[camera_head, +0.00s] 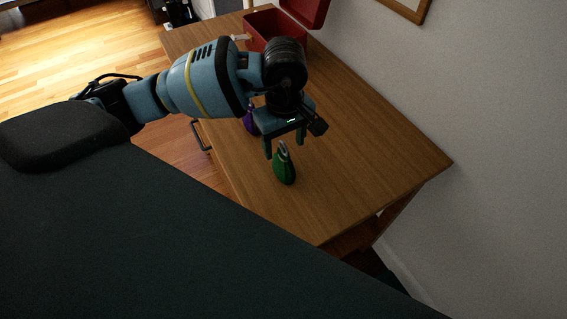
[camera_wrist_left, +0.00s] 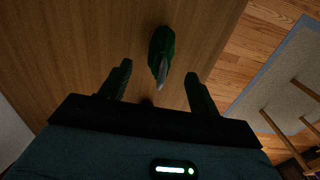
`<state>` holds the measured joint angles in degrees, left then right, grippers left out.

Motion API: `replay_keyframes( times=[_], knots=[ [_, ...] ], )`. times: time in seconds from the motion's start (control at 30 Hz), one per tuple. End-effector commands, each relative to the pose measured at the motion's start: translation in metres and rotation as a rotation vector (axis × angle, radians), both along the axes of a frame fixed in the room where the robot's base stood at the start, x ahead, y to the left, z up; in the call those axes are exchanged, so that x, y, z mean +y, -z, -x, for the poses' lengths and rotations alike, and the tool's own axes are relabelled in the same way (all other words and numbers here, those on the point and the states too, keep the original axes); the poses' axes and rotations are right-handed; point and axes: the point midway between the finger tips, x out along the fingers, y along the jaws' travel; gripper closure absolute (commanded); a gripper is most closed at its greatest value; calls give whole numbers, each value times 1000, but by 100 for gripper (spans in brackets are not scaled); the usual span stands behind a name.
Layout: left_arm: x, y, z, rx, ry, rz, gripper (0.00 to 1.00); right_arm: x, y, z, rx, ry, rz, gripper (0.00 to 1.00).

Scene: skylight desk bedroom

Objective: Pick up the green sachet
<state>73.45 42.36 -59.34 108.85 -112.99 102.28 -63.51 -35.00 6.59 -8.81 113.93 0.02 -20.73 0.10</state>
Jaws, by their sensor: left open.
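The green sachet (camera_head: 285,168) stands on the wooden desk near its front end, with a pale grey top edge. In the left wrist view the sachet (camera_wrist_left: 161,52) lies ahead of the fingertips, roughly centred between them. My left gripper (camera_head: 284,147) is open and empty just above and behind the sachet, its fingers pointing down. In the left wrist view its two fingers (camera_wrist_left: 158,82) are spread apart with only the sachet's grey edge reaching toward the gap. My right gripper is not in view.
The desk (camera_head: 370,150) is clear to the right of the sachet. A purple object (camera_head: 249,118) stands partly hidden behind my left gripper. A red open box (camera_head: 272,27) sits at the far end. A wall (camera_head: 480,90) borders the right side.

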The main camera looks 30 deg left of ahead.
Motion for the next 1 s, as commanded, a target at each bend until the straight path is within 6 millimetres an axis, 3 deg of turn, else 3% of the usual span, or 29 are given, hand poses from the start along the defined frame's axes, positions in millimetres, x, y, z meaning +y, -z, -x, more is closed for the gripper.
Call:
replay_keyframes(
  times=[0.4,0.7,1.0],
  knots=[
    [1,47,2,1,-1,0,38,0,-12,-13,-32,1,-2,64],
    [1,51,2,0,0,0,38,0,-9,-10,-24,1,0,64],
    [1,51,2,0,0,0,76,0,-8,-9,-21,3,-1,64]
  ],
)
